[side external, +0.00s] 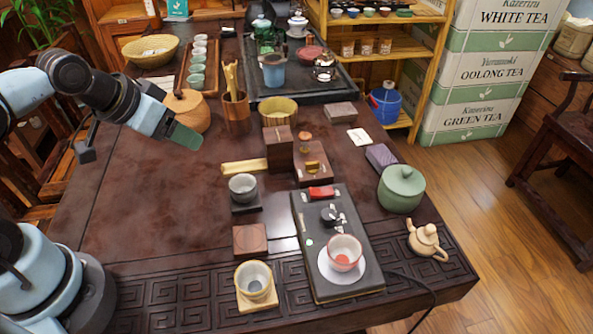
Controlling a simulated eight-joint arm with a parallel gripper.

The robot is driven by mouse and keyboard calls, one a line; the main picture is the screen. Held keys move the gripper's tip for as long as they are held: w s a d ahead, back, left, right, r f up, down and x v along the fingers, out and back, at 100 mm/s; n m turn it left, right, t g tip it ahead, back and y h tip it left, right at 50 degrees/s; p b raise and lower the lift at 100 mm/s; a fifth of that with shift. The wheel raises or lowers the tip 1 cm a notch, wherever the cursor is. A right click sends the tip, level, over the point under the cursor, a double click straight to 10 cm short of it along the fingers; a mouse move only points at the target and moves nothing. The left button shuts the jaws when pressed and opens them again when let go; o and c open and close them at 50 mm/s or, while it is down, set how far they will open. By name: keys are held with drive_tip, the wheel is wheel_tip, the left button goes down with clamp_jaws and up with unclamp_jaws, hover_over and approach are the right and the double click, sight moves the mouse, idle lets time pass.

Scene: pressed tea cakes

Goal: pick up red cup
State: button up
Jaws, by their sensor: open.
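The saucer lies at the near end of a long black tray (310,262) on the dark wooden table. My gripper (182,133) is open, above the left part of the table. It is far to the left of the cup and behind it, touching nothing that I can see. Its fingers are small and partly hidden by their angle.
A grey cup (243,188) on a dark coaster and another cup (254,280) on a wooden coaster stand left of the tray. A green lidded pot (401,188) and a beige teapot (428,242) stand right. The table's left middle is clear.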

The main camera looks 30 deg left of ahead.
drive_tip(key=shift+o, duration=1.1)
drive_tip(key=r+m+g+h, duration=0.1)
drive_tip(key=m+g+h, duration=0.25)
drive_tip(key=m, duration=0.55)
hover_over(351, 258)
drive_tip(key=s+a, duration=0.4)
drive_tip(key=shift+g, duration=0.25)
drive_tip(key=shift+a+x, duration=0.2)
drive_tip(key=shift+x, duration=5.55)
drive_tip(key=shift+s+f, duration=0.1)
drive_tip(key=shift+c, duration=0.3)
drive_tip(key=c, duration=1.1)
drive_tip(key=shift+o, duration=0.2)
